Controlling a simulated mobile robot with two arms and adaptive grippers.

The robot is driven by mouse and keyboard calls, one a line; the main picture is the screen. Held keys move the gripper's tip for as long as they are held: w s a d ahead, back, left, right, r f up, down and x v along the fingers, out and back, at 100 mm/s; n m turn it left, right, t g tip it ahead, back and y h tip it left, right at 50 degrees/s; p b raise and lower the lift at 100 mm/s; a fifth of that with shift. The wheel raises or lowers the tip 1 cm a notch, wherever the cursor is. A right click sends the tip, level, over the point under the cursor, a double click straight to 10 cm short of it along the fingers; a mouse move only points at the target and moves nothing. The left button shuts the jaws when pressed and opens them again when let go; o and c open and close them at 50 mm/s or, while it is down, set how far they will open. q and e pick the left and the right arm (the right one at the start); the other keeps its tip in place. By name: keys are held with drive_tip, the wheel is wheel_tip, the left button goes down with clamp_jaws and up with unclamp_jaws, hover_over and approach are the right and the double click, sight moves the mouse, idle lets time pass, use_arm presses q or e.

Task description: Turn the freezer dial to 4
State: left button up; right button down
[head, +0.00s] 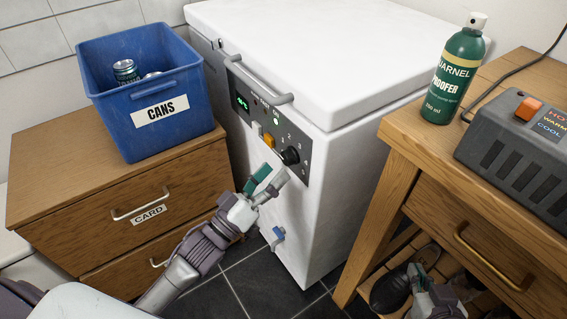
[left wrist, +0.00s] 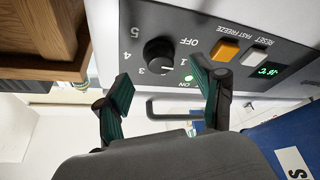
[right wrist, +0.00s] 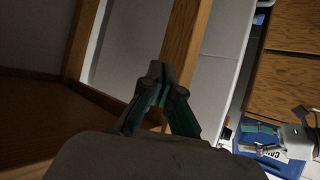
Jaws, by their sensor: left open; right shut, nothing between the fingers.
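The freezer dial (head: 290,156) is a black round knob on the dark control panel (head: 254,122) at the freezer's front. My left gripper (head: 270,181) is open in front of the panel. In the left wrist view its fingers (left wrist: 160,84) are spread either side of the dial's line, apart from it. My right gripper (head: 419,276) is low by the wooden table; its fingertips (right wrist: 158,72) are shut and empty.
The white freezer (head: 310,35) stands between a drawer unit (head: 40,208) with a blue CANS bin (head: 185,92) and a wooden table (head: 397,148). The table holds a green spray bottle (head: 459,72) and a grey dryer unit (head: 510,140). Orange and white switches sit near the dial.

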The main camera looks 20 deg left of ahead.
sight(285, 161)
use_arm(q)
drive_tip(key=shift+x, duration=2)
use_arm(e)
drive_tip(key=shift+w+a+r+t+y, duration=0.3)
drive_tip(key=shift+w+r+t, duration=0.3)
drive_tip(key=shift+r, duration=0.25)
use_arm(q)
drive_tip(key=c, duration=1.1)
